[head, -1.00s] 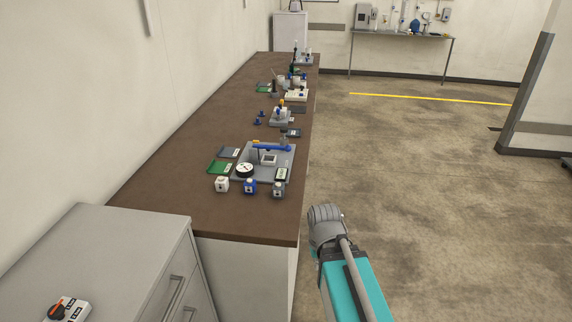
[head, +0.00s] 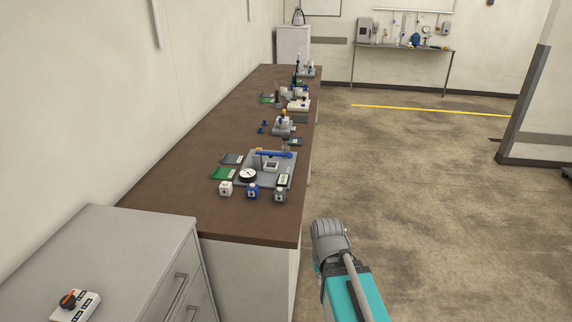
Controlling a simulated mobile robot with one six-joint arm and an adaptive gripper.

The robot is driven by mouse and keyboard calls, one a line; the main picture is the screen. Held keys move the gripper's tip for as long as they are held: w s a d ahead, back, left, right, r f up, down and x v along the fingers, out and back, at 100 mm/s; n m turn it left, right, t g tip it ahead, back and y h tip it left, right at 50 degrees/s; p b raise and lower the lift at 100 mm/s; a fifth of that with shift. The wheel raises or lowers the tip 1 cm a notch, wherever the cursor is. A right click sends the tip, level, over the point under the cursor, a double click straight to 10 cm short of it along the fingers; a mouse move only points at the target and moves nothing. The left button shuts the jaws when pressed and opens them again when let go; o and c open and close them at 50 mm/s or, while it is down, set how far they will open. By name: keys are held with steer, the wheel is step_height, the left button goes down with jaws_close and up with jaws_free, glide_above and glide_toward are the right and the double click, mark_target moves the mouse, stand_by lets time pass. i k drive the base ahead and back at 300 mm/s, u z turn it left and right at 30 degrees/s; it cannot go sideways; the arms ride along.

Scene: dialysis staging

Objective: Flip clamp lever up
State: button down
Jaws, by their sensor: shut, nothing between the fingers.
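A blue lever (head: 274,155) sits on the fixture on a grey base plate (head: 246,179) at the near part of the brown bench. The lever looks close to horizontal. At this distance I cannot make out its pivot or clamp jaws. A dial gauge (head: 248,175) with a white face stands at the plate's left front. My arm shows at the lower middle, right of the bench and over the floor, well apart from the lever. My gripper's fingers do not show.
A white block (head: 225,188), a blue block (head: 253,192) and a grey block (head: 280,194) stand before the plate. More small fixtures line the brown bench (head: 180,195) farther back. The floor (head: 430,200) at right is clear.

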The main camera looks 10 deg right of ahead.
mark_target(288, 155)
steer(key=z, duration=0.25)
steer(key=i, duration=1.2)
steer(key=u, duration=0.35)
